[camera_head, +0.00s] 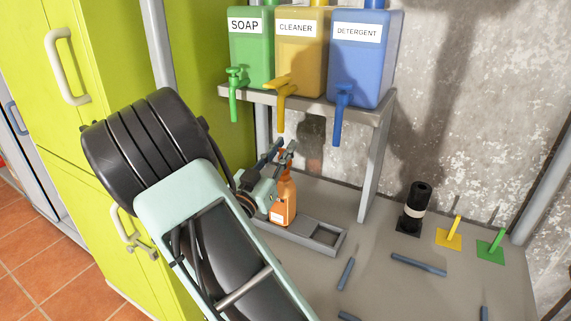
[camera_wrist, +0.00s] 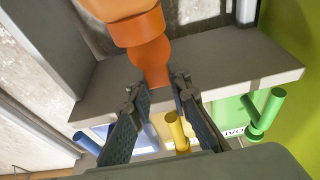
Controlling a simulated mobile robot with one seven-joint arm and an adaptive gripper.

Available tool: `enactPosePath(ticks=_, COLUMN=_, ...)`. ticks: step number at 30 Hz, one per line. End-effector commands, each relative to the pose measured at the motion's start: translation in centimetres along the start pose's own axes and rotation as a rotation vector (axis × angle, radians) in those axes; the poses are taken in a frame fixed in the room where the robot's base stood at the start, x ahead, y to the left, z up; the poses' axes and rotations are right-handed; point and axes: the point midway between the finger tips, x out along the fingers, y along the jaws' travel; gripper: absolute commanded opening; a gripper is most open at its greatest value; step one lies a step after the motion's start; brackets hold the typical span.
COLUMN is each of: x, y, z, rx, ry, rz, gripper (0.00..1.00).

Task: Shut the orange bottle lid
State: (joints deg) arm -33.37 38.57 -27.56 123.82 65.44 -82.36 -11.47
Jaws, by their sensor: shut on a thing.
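The orange bottle (camera_head: 283,208) stands upright with a pale label at the end of a grey tray on the bench. In the wrist view the bottle (camera_wrist: 112,8) shows at the top, with its wide neck and a narrower orange lid (camera_wrist: 151,62) pointing down in the picture. My gripper (camera_head: 284,152) is at the top of the bottle. In the wrist view my gripper (camera_wrist: 156,85) has its two fingertips on either side of the lid's narrow end, shut on it. How the lid sits on the neck is hard to tell.
The grey tray (camera_head: 334,238) has an empty slot to the bottle's right. A shelf (camera_head: 365,106) above holds soap (camera_head: 251,55), cleaner (camera_head: 299,60) and detergent (camera_head: 357,70) containers, their taps hanging down. A black cylinder (camera_head: 416,200) and loose bars (camera_head: 418,264) are further right. Green cabinets (camera_head: 100,100) stand left.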

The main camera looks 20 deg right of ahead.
Motion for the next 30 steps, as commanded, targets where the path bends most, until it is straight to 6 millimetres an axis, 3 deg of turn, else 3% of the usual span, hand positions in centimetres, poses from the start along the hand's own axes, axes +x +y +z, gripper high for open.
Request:
enactPosePath(ticks=1, x=-0.6, y=0.0, z=1.2, rx=-0.002, ry=0.034, rz=-0.001, gripper=0.0)
enactPosePath(ticks=18, x=-2.6, y=0.0, z=1.3, rx=-0.002, ry=0.393, rz=0.0, gripper=0.0)
enactPosePath(ticks=30, x=-3.1, y=0.0, z=1.1, rx=-0.002, ry=0.503, rz=0.0, gripper=0.0)
